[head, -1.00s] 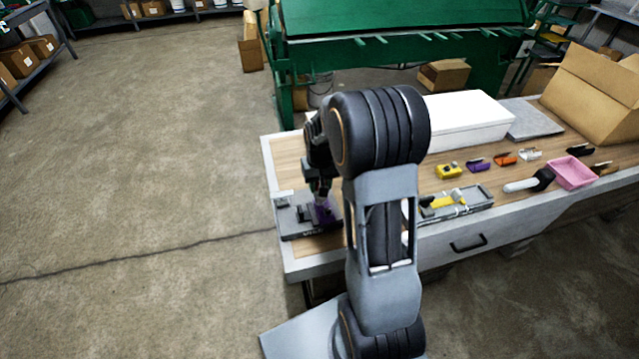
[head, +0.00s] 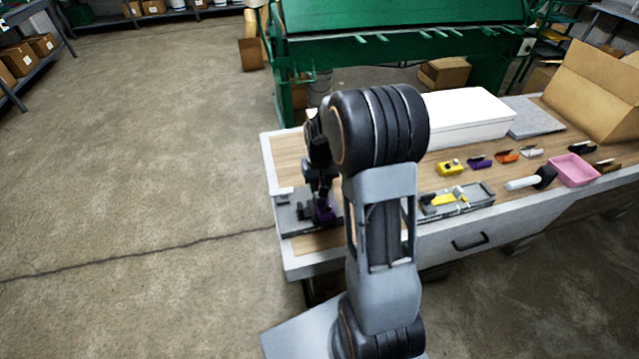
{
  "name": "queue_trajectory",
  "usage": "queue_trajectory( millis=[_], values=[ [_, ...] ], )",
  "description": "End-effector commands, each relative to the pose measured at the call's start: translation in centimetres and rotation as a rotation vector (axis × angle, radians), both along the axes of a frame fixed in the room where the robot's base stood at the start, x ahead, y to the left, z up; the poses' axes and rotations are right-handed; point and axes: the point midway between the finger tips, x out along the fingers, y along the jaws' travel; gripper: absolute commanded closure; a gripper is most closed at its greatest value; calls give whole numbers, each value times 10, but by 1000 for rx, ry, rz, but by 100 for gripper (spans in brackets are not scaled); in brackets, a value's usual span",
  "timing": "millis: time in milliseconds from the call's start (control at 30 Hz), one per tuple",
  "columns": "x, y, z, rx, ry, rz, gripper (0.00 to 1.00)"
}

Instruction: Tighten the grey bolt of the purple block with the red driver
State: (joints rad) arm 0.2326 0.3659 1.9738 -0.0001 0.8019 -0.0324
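A purple block (head: 323,214) sits in a dark grey fixture (head: 290,226) at the left end of the workbench, partly hidden by my arm. Its grey bolt is too small and covered to make out. My gripper (head: 321,196) points down just above the purple block; whether they touch I cannot tell. The fingers are dark and small, so their opening and anything between them do not show. I cannot make out the red driver anywhere. A second purple piece (head: 479,162) lies on the bench further right.
Right of my arm is a grey tray (head: 481,200) with yellow parts. A white box (head: 470,120) and an open cardboard box (head: 592,92) stand behind.

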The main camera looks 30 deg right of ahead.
Motion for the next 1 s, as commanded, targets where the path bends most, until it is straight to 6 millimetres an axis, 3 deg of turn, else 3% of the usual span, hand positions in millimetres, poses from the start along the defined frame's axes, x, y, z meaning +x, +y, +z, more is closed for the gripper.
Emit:
queue_trajectory(
  millis=[300, 633, 1000],
  values=[
    [0, 0, 0, 0, -1, -4, 86],
    [0, 0, 0, 0, -1, -277, 86],
    [1, 0, 0, 0, -2, -322, 86]
  ],
)
